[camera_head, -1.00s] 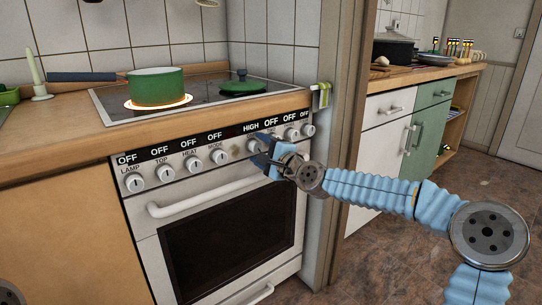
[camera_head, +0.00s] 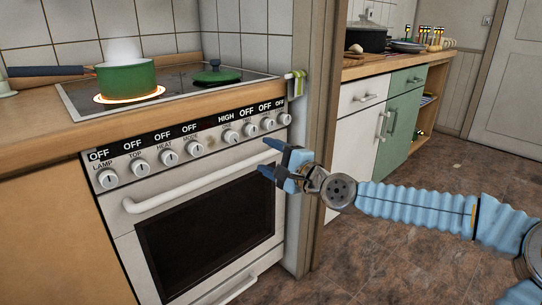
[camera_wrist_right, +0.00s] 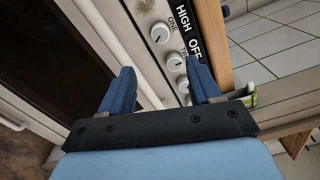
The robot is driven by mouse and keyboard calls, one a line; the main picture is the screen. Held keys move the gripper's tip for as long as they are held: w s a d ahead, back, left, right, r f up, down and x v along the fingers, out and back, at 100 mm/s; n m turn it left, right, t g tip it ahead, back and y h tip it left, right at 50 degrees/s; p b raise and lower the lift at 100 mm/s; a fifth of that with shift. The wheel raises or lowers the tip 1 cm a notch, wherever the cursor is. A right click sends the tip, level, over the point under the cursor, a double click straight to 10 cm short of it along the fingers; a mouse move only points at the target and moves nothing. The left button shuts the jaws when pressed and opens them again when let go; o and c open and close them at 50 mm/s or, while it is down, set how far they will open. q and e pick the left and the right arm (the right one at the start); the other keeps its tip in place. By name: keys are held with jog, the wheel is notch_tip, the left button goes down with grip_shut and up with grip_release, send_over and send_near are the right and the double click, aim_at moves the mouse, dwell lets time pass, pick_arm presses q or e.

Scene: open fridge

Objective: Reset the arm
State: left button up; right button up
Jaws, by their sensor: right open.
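My right gripper (camera_head: 268,158) is open and empty in front of the right part of the oven front, below the row of knobs and apart from them. Its two blue fingers also show in the right wrist view (camera_wrist_right: 165,80), with knobs (camera_wrist_right: 160,32) seen between and beyond them. My right arm (camera_head: 415,205) in its blue sleeve reaches in from the right. My left gripper is not in view. The knob panel (camera_head: 205,143) shows HIGH over one knob and OFF over the others.
A green pot (camera_head: 126,77) steams on a glowing burner of the stove (camera_head: 185,78). A green lid (camera_head: 217,74) lies to its right. The oven handle (camera_head: 190,190) sticks out below the knobs. A door frame (camera_head: 318,120) stands right of the oven, with open floor (camera_head: 390,265) beyond.

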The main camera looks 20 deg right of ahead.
dwell(0.5)
jog(key=s+a+f+n+g+y+p, duration=0.1)
jog(key=a+f+n+g, duration=0.2)
jog(key=f, duration=0.7)
jog(key=s+a+f+n+g, duration=0.1)
jog(key=s+a+f+g, duration=0.1)
jog(key=a+f, duration=0.55)
jog(key=s+a+f+n+g+y+p, duration=0.1)
jog(key=a+f+n+g, duration=0.15)
jog(key=f, duration=0.85)
jog(key=s+a+f+n+g+h+p, duration=0.1)
jog(key=s+a+f+n+g, duration=0.25)
jog(key=s+f, duration=0.6)
jog(key=s+d+f+n+g+h, duration=0.3)
jog(key=s+f+n+g, duration=0.2)
jog(key=s+f, duration=0.6)
jog(key=shift+s+f+p, duration=0.15)
jog(key=shift+s+p, duration=0.25)
jog(key=shift+s, duration=0.3)
